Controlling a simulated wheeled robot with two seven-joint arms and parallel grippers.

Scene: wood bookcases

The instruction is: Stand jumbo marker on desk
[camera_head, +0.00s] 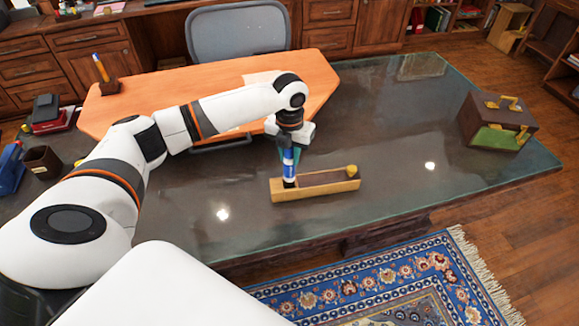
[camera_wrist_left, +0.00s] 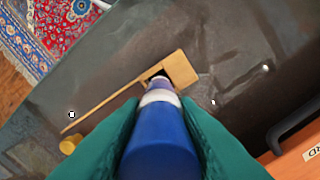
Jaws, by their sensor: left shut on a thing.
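A thick blue marker (camera_head: 289,164) with a white band and dark lower end stands about upright in the head view. My left gripper (camera_head: 288,146) is shut on its upper part, above the desk. In the left wrist view the marker (camera_wrist_left: 160,143) is between the two green fingers (camera_wrist_left: 162,108). Its lower end overlaps the left end of a long wooden tray (camera_head: 330,190), beside a square block end (camera_wrist_left: 181,68). I cannot tell whether the tip touches the tray or desk (camera_head: 390,120). My right gripper is not in view.
An orange desk pad (camera_head: 225,85) lies behind my left arm, with a pen holder (camera_head: 108,86) on its left. A brown-green box (camera_head: 497,122) stands at the desk's right. The desk right of the tray is clear.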

